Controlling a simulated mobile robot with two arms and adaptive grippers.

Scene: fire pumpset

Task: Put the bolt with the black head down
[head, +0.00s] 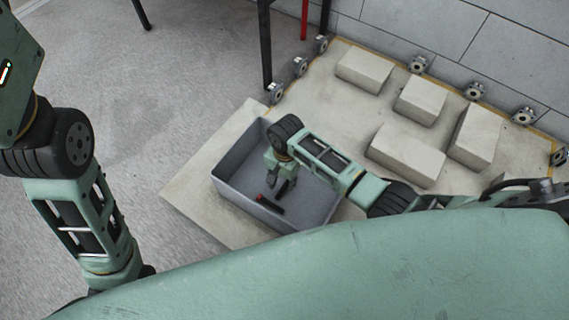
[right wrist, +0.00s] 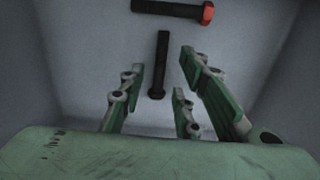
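The bolt with the black head (right wrist: 161,60) lies inside the grey bin (head: 232,198), and it also shows in the head view (head: 283,188). In the right wrist view its shaft points away from me and its head is at the near end. My right gripper (head: 279,176) reaches down into the bin above it. In the right wrist view its fingers (right wrist: 163,72) are spread, with the black bolt showing between them and a gap on both sides. A bolt with a red head (right wrist: 172,9) lies crosswise beyond it. My left gripper is out of view.
The bin's walls surround my right gripper closely. Several beige blocks (head: 406,152) stand on the pale platform to the right of the bin. Metal flange-like parts (head: 418,64) line the platform's edge. The grey floor (head: 180,90) at left is largely clear.

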